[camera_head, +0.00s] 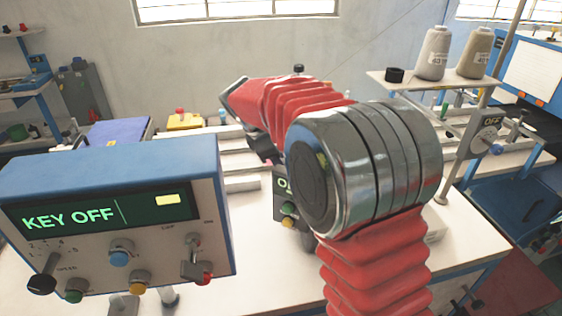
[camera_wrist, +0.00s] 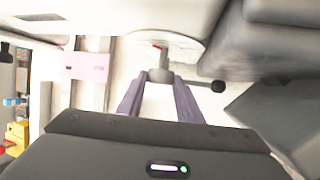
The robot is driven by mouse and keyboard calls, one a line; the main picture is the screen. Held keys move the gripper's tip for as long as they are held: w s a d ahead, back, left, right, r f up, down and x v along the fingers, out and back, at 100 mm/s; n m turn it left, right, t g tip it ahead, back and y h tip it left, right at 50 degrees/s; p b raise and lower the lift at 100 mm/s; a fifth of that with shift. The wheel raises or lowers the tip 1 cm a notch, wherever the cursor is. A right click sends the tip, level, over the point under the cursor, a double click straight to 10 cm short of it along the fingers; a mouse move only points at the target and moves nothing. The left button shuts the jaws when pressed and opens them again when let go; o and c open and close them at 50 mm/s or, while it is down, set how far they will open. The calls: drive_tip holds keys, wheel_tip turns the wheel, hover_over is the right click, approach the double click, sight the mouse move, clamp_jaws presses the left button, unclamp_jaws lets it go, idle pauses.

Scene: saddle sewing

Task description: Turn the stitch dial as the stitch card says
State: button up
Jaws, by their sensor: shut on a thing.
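In the wrist view my gripper (camera_wrist: 159,78) has its two purple-grey fingers closing in on a small grey piece (camera_wrist: 160,74). It is shut on that piece. A pale round disc with a red mark (camera_wrist: 166,46) lies just beyond it and may be the stitch dial. A thin rod with a black ball end (camera_wrist: 217,86) sticks out to the right. No dial numbers are readable there. In the head view my red and silver arm hides the gripper and what it holds. I cannot make out a stitch card for certain; a pinkish plate (camera_wrist: 86,66) shows no readable text.
A blue control box (camera_head: 110,165) reads KEY OFF at left front, with several knobs and a red-tipped key switch (camera_head: 197,268). A small dark panel with buttons (camera_head: 286,207) stands behind my arm. A shelf (camera_head: 425,84) with thread cones and an OFF dial (camera_head: 487,135) are at right.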

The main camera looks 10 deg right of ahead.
drive_tip(key=shift+s+t, duration=0.1)
drive_tip(key=shift+t, duration=0.5)
drive_tip(key=o, duration=1)
drive_tip(key=shift+o, duration=0.2)
drive_tip(key=v, duration=1.3)
drive_tip(key=shift+a+r, duration=0.15)
drive_tip(key=shift+r, duration=0.15)
drive_tip(key=shift+s, duration=0.15)
